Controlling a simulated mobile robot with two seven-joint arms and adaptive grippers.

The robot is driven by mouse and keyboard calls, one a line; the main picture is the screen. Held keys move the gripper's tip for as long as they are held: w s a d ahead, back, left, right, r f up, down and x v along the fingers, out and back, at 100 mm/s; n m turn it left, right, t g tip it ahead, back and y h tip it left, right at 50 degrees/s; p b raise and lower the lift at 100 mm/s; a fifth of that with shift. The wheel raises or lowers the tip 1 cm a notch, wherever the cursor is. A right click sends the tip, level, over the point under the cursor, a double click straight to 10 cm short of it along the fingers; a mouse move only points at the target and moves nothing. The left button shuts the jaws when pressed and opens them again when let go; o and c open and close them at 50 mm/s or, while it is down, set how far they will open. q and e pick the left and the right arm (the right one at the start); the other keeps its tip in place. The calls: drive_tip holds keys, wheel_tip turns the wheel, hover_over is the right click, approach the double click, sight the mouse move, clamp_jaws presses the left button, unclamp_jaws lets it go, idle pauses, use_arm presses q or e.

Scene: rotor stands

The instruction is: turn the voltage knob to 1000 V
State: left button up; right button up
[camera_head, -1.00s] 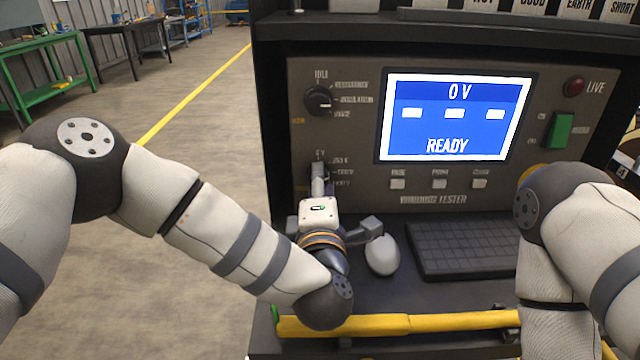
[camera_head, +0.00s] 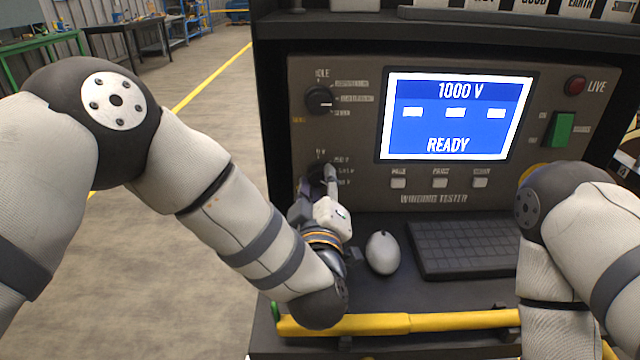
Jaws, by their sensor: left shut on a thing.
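The voltage knob (camera_head: 318,174) is a dark round knob low on the left of the winding tester's front panel. My left gripper (camera_head: 318,183) is at it from below, with its fingers closed on the knob, one at each side; they hide part of it. The gripper is rolled over to one side. The tester's screen (camera_head: 446,117) reads 1000 V at the top and READY at the bottom. My right arm is at the right edge, and its gripper is out of view.
The mode knob (camera_head: 319,100) sits above the voltage knob. A red LIVE lamp (camera_head: 575,86) and a green switch (camera_head: 559,130) are on the panel's right. A mouse (camera_head: 382,253) and keyboard (camera_head: 464,249) lie on the shelf, beside the gripper. A yellow rail (camera_head: 400,324) runs along the front.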

use_arm(q)
drive_tip(key=shift+m, duration=0.8)
drive_tip(key=shift+a, duration=0.1)
drive_tip(key=o, duration=1.1)
drive_tip(key=shift+o, duration=0.2)
drive_tip(key=shift+r, duration=0.1)
wheel_tip(320, 180, up, 10)
